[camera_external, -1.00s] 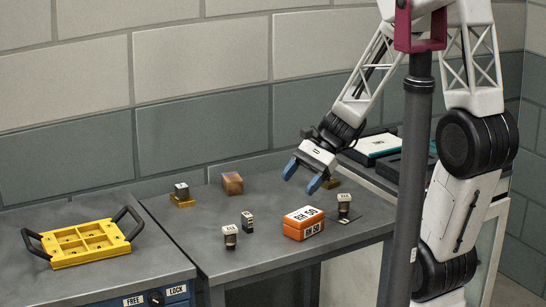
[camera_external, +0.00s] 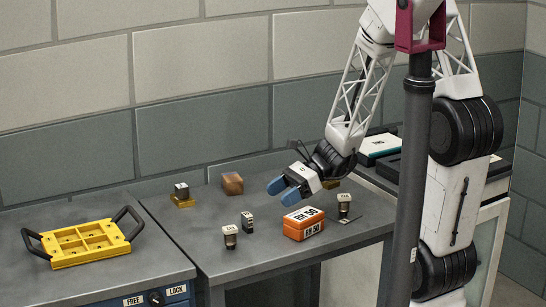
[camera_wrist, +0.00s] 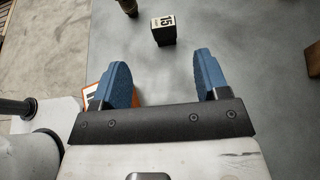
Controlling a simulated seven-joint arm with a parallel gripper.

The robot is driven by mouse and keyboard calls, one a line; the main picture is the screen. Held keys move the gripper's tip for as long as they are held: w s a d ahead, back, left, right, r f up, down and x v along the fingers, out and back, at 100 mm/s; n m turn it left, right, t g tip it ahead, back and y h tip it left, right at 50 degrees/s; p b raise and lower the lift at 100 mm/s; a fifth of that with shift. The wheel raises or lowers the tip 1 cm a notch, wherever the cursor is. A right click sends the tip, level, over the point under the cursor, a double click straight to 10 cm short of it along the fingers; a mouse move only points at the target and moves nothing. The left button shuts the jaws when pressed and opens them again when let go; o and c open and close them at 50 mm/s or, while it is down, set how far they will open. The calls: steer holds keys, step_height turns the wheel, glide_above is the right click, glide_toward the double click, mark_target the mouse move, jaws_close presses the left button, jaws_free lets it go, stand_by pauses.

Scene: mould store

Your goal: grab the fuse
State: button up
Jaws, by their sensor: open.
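Nothing is plainly marked as the fuse. A small upright black block (camera_external: 247,222) with a pale label stands mid-bench; in the wrist view this block (camera_wrist: 164,31) reads 15 and lies ahead of the fingers, apart from them. Two dark pieces with cream tops, one left of the block (camera_external: 230,238) and one right of the orange box (camera_external: 344,207), also stand there. My gripper (camera_external: 283,192) has blue fingers and hangs above the bench, behind the orange box. In the wrist view my gripper (camera_wrist: 163,70) is open with nothing between the fingers.
An orange box (camera_external: 304,225) labelled RH 50 sits in front of my gripper. A wooden cube (camera_external: 232,183) and a black cube on a gold base (camera_external: 181,192) stand farther back. A yellow tray (camera_external: 82,246) with black handles is at left. Bare bench lies between.

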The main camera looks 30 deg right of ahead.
mark_target(244, 232)
steer(key=shift+a, duration=0.1)
steer(key=shift+x, duration=3.25)
steer(key=shift+f, duration=0.1)
steer(key=shift+w+x, duration=0.1)
steer(key=shift+x, duration=0.65)
steer(key=shift+w+x, duration=0.15)
steer(key=shift+x, duration=1.7)
steer(key=shift+f, duration=0.15)
steer(key=c, duration=1)
